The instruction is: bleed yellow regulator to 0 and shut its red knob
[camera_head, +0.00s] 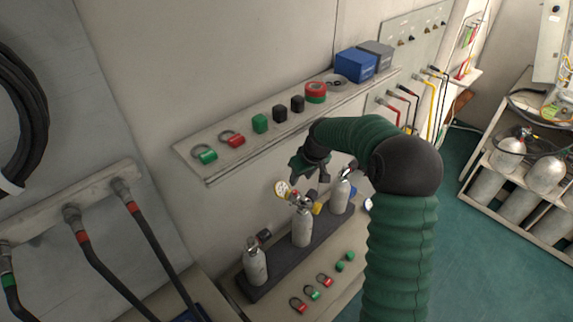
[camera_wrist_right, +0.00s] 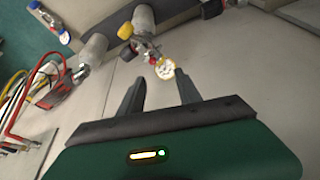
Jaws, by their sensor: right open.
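The yellow regulator (camera_head: 316,208) sits on top of the middle grey cylinder (camera_head: 302,228) in the dark rack (camera_head: 268,277). Its round gauge (camera_head: 282,188) faces up to the left; the needle is too small to read. In the right wrist view the gauge (camera_wrist_right: 165,68) is just beyond my right gripper's fingertips (camera_wrist_right: 159,82), and a small red part, perhaps the red knob (camera_wrist_right: 152,61), shows beside it. My right gripper (camera_head: 310,175) is open and empty, above and apart from the regulator in the head view. My left gripper is not in view.
A shelf (camera_head: 215,175) with coloured caps and rings runs above the rack. Other cylinders stand to the left (camera_head: 255,265) and right (camera_head: 340,193) of the middle one. Loose rings and green caps lie on the ledge in front. Hoses hang on the left wall panel.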

